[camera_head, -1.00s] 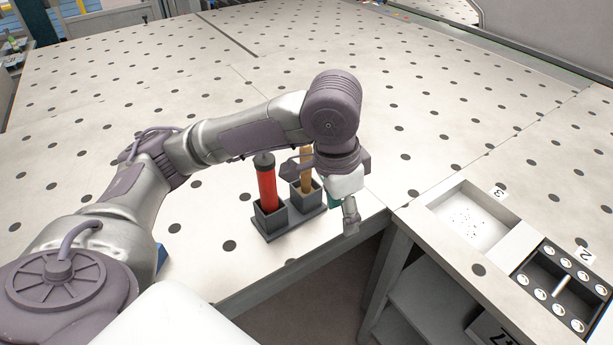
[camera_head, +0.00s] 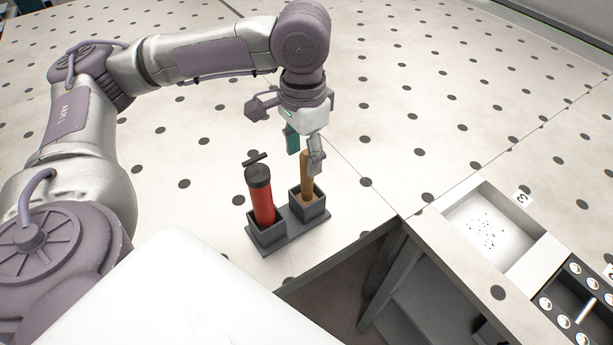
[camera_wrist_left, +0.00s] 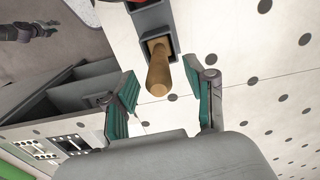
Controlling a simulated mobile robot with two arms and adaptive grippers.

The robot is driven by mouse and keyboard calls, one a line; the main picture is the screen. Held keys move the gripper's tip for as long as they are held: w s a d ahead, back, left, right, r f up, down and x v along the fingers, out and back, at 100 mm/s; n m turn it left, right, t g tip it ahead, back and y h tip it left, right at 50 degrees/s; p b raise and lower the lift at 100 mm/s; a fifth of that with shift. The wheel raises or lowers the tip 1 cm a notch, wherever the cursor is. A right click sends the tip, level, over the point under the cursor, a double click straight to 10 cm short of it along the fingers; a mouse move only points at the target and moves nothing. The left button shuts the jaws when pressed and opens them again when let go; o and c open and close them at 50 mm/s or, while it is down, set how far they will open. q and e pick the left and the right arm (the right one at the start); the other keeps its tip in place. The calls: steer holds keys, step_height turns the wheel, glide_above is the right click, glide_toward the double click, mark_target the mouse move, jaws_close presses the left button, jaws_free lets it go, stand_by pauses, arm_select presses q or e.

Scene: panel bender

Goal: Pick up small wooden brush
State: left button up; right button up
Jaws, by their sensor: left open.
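The small wooden brush (camera_head: 306,178) stands upright in the right cup of a dark grey two-cup holder (camera_head: 293,236) near the table's front edge. Only its tan handle shows; its lower end is hidden in the cup. My left gripper (camera_head: 304,152) is open just above and around the top of the handle in the head view. In the left wrist view the handle (camera_wrist_left: 158,74) points toward the camera, between and a little beyond the open green-padded fingers (camera_wrist_left: 163,100). No contact can be made out. My right gripper is not in view.
A red cylinder with a black top (camera_head: 262,196) stands in the holder's left cup, close beside the brush. A side table with a white tray (camera_head: 490,232) and a black tray (camera_head: 572,302) is at the right. The perforated table behind is clear.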

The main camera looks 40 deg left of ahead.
mark_target(307, 183)
arm_select(q)
steer(key=f, duration=0.3)
steer(key=f+p, duration=0.1)
steer(key=shift+w+d+f, duration=0.2)
steer(key=shift+d+f, duration=0.05)
steer(key=shift+f, duration=0.45)
steer(key=shift+a+f, duration=0.1)
steer(key=shift+c, duration=0.3)
steer(key=c, duration=0.8)
jaws_close()
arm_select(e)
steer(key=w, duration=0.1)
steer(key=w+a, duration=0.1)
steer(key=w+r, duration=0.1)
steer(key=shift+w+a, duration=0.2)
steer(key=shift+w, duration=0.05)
